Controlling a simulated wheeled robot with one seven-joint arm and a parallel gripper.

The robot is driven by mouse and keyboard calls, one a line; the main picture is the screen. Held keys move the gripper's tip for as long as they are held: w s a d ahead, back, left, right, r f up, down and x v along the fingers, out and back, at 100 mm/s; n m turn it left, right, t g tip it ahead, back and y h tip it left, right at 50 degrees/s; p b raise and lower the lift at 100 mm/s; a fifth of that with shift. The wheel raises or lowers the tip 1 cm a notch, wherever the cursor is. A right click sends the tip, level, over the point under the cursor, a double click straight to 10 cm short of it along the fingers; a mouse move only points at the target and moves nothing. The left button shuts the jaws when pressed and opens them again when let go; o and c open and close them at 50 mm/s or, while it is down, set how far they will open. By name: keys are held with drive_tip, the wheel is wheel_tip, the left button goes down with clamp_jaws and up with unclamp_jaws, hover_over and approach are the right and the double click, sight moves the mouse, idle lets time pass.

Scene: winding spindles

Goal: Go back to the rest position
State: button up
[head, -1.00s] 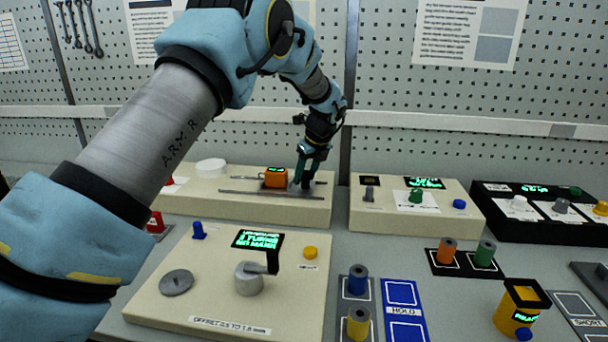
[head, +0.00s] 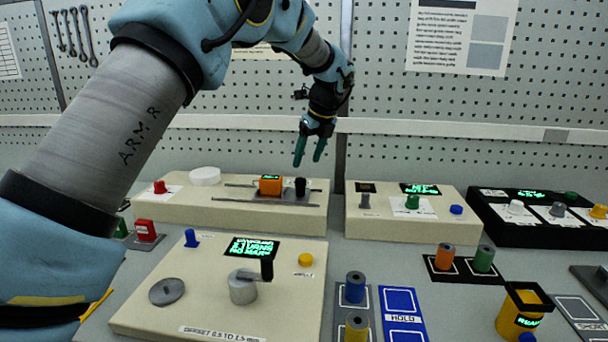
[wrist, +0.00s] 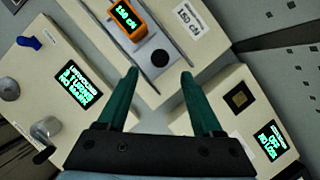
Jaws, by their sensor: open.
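My gripper (head: 309,150) hangs in the air above the back panel (head: 170,212), with its two green fingers apart and nothing between them. Below it, on that panel, a black knob (head: 300,187) stands beside an orange block with a lit display (head: 270,185) on a slide with rails. In the wrist view, my open fingers (wrist: 160,85) point toward the black knob (wrist: 160,58), which is clear of both fingertips. The orange display block (wrist: 127,18) shows above it.
The front panel (head: 150,315) carries a crank (head: 243,287), a blue knob and a yellow button. A panel with a green knob (head: 412,202) stands to the right, beside a black panel (head: 540,225). Coloured spools (head: 355,287) stand in front. A pegboard wall rises behind.

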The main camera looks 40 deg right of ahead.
drive_tip(key=shift+v, duration=0.85)
drive_tip(key=w+a+f+n+g, duration=0.1)
drive_tip(key=w+a+f+n, duration=0.1)
drive_tip(key=a+n, duration=0.65)
drive_tip(key=w+a+f+n+g, duration=0.1)
drive_tip(key=w+a+n, duration=0.15)
drive_tip(key=a, duration=1.05)
drive_tip(key=w+a+f+n, duration=0.1)
drive_tip(key=a+f+n, duration=0.1)
drive_tip(key=a+n, duration=0.65)
drive_tip(key=s+a+f+n, duration=0.2)
drive_tip(key=s+a+n, duration=0.2)
drive_tip(key=a, duration=0.3)
drive_tip(key=s+a+f+n, duration=0.1)
drive_tip(key=s+a+n, duration=0.4)
drive_tip(key=a, duration=0.3)
drive_tip(key=s+a+f+n+g, duration=0.1)
drive_tip(key=s+a+f+n, duration=0.1)
drive_tip(key=s+a+n, duration=0.2)
drive_tip(key=a+n, duration=0.2)
drive_tip(key=a, duration=0.1)
drive_tip(key=shift+s+a+f, duration=0.3)
drive_tip(key=shift+s, duration=0.1)
